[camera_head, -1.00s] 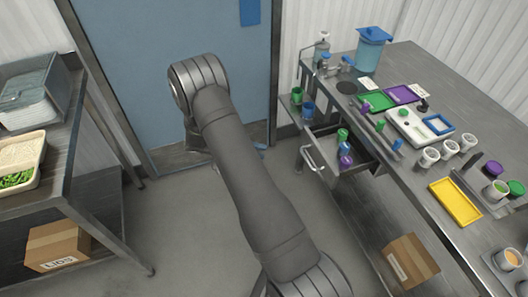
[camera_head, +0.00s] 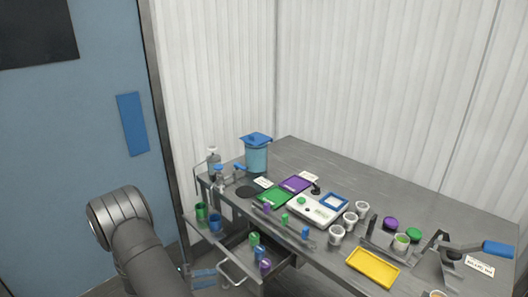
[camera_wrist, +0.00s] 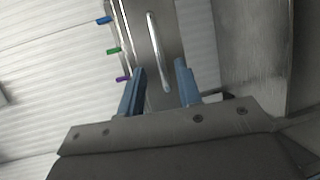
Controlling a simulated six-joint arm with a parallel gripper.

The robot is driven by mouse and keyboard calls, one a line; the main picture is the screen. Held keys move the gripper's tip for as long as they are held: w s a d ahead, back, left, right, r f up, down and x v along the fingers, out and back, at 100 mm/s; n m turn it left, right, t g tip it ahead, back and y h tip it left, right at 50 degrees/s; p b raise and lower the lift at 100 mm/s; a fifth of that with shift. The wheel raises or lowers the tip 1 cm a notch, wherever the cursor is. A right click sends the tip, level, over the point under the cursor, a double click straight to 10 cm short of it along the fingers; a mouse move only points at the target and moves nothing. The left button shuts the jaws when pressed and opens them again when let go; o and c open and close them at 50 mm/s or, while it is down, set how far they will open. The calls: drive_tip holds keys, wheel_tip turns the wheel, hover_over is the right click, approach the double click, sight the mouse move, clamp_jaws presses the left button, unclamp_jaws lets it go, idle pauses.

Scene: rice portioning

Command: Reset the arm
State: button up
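My gripper (camera_wrist: 160,66) has two blue fingers held apart with nothing between them. In the head view its blue fingers (camera_head: 204,278) show low in the picture, to the left of the drawer handle. The drawer (camera_head: 270,244) under the table is pulled open and holds green, blue and purple cups. Its curved metal handle (camera_wrist: 157,50) appears in the wrist view beyond the fingertips, apparently apart from them. In the head view the handle (camera_head: 238,272) is on the drawer front. My forearm hides part of the gripper.
The steel table (camera_head: 440,190) carries a blue-lidded container (camera_head: 256,155), a white scale (camera_head: 312,212), a yellow tray (camera_head: 373,268), several white cups and colored lids. A blue door (camera_head: 80,130) is at left.

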sight(225, 274)
drive_tip(key=x, duration=0.6)
drive_tip(key=v, duration=1.7)
drive_tip(key=shift+a, duration=0.3)
drive_tip(key=shift+s+r, duration=0.1)
drive_tip(key=shift+x, duration=8.85)
